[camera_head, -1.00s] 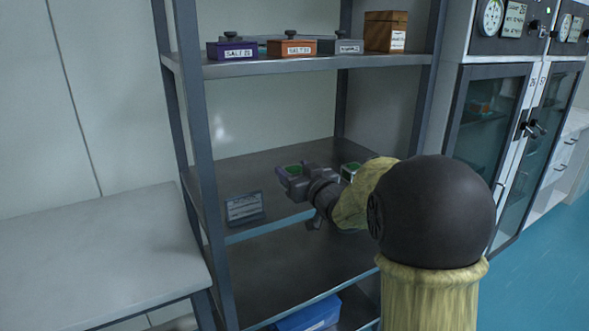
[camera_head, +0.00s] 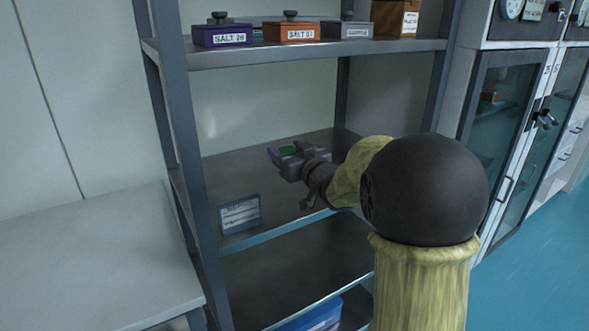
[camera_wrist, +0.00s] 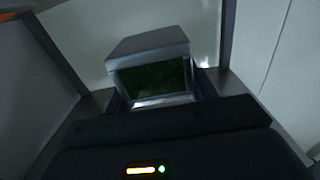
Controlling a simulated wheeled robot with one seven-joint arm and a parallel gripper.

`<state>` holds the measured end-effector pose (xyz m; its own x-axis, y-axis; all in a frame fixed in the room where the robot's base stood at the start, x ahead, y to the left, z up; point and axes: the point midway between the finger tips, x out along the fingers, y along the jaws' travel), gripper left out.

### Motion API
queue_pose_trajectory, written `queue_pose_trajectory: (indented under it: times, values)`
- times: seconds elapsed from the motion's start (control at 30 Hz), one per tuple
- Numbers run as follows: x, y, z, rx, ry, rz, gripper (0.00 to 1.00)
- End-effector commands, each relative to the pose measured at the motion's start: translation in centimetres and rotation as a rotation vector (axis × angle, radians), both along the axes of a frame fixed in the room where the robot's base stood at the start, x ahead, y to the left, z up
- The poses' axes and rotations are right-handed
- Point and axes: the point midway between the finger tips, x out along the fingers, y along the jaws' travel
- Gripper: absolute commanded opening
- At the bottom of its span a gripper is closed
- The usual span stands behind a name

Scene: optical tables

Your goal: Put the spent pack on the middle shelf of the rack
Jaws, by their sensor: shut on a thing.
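My gripper (camera_head: 282,156) is shut on a small grey pack with a green face (camera_head: 288,150), which I take to be the spent pack. The wrist view shows the pack (camera_wrist: 150,75) as a grey box with a dark green panel, between the fingers. My gripper is inside the rack (camera_head: 190,130), in the bay over the middle shelf (camera_head: 235,175). I cannot tell whether the pack touches the shelf or is a little above it.
A small label plate (camera_head: 240,214) stands at the shelf's front left. Lidded boxes, purple (camera_head: 222,37), orange (camera_head: 291,32) and grey (camera_head: 345,31), stand on the shelf above. A blue bin (camera_head: 312,318) is below. A table (camera_head: 90,250) stands left, cabinets (camera_head: 500,110) right.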

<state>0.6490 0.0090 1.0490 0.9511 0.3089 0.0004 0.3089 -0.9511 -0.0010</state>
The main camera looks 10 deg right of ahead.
Motion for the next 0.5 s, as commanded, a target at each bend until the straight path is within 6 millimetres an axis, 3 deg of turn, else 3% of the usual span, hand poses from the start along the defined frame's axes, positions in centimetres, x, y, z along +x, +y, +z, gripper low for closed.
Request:
queue_pose_trajectory:
  times: [0.33,0.5]
  values:
    - [0.0,0.0,-5.3,0.001,0.004,0.001,0.3]
    - [0.0,0.0,-6.3,0.0,-0.001,0.001,0.3]
